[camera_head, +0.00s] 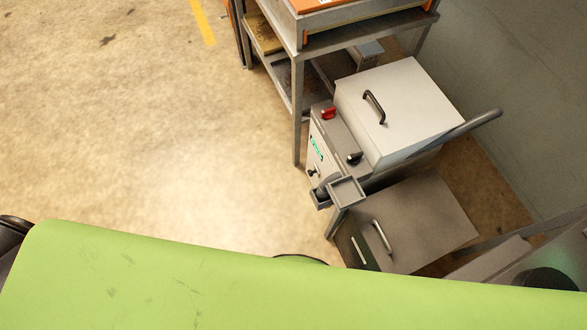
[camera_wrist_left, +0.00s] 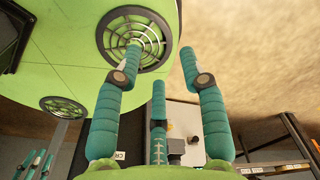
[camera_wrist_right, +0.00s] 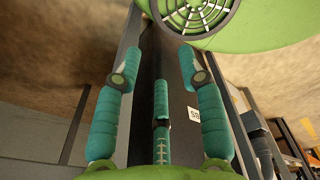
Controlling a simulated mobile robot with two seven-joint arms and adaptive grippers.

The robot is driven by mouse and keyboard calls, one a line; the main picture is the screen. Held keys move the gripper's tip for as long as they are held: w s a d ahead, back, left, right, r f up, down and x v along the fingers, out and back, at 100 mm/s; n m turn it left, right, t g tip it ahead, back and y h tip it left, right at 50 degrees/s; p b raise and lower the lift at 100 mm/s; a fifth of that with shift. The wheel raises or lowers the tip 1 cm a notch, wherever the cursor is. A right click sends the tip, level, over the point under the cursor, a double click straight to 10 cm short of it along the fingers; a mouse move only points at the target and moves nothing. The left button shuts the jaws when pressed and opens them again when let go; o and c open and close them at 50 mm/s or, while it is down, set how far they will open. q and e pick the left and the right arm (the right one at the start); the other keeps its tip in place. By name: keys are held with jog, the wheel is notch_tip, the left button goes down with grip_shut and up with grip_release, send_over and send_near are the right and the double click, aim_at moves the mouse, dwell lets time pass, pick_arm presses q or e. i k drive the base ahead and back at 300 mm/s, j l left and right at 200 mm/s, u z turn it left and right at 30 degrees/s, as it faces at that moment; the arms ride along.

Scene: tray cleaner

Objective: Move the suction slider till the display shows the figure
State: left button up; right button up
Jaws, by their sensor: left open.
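The tray cleaner is a grey machine (camera_head: 345,130) with a pale lid (camera_head: 395,105) and black handle, right of centre in the head view. Its front panel carries a small green display (camera_head: 316,148), too small to read. A red control (camera_head: 328,113), a black control (camera_head: 355,157) and a small dark knob (camera_head: 313,173) sit around it. I cannot tell which is the suction slider. My left gripper (camera_wrist_left: 160,55) is open and empty in its wrist view, fingers apart. My right gripper (camera_wrist_right: 160,55) is also open and empty. Neither gripper shows in the head view.
My green body fills the bottom of the head view. A metal table (camera_head: 365,35) with an orange-edged item stands behind the machine. A lower cabinet (camera_head: 425,220) with a handle stands in front. A wall (camera_head: 500,90) bounds the right. The floor (camera_head: 150,130) at left is clear.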

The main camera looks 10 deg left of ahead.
aim_at(311, 172)
jog(key=k+j+z, duration=0.3)
jog(key=j, duration=0.45)
jog(key=k+j+z, duration=0.35)
jog(key=j, duration=0.3)
jog(key=k+j+z, duration=0.3)
jog(key=k+j, duration=0.25)
